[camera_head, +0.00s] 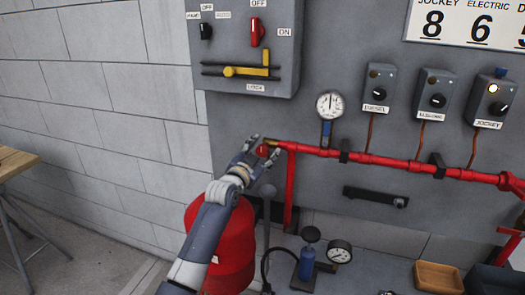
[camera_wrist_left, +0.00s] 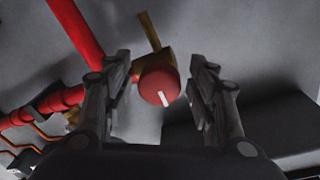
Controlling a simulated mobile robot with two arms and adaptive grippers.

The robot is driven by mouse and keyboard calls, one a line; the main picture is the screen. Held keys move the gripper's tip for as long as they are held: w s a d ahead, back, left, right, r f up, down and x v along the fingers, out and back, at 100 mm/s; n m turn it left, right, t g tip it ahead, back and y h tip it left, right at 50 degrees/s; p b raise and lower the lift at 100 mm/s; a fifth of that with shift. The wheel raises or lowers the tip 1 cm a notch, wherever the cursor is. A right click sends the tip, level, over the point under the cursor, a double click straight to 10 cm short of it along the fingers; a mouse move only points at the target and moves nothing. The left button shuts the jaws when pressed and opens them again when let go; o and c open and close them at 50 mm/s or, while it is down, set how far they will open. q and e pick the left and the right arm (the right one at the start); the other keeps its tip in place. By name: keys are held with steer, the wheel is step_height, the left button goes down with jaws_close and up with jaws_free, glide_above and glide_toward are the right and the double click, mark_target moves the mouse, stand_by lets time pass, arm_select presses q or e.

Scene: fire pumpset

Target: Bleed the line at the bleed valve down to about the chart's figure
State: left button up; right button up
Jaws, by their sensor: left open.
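The bleed valve's red round knob (camera_wrist_left: 159,86) with a white mark sits between the two fingers of my left gripper (camera_wrist_left: 160,80) in the left wrist view. The fingers stand apart on both sides, with a gap to the knob. In the head view my left gripper (camera_head: 260,160) is at the left end of the red pipe, around the red knob (camera_head: 263,151). A brass stub (camera_wrist_left: 149,32) shows behind the knob. A round gauge (camera_head: 330,105) stands on the pipe to the right. The chart (camera_head: 470,22) shows 8 under jockey and 6 under electric. My right gripper is out of view.
A grey switch box (camera_head: 245,85) with a red knob and yellow lever is above. Diesel, electric and jockey boxes (camera_head: 490,100) are at right; the jockey lamp glows. A red tank (camera_head: 230,255), a hand pump (camera_head: 307,262) and a loose gauge (camera_head: 339,251) are below.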

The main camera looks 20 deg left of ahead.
arm_select(q)
steer(key=shift+c, duration=0.7)
steer(key=c, duration=0.9)
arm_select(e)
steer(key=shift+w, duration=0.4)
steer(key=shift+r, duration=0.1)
arm_select(q)
steer(key=n+p, duration=0.1)
steer(key=n, duration=0.8)
steer(key=n+t+p, duration=0.1)
steer(key=n, duration=0.2)
steer(key=shift+n+y, duration=0.4)
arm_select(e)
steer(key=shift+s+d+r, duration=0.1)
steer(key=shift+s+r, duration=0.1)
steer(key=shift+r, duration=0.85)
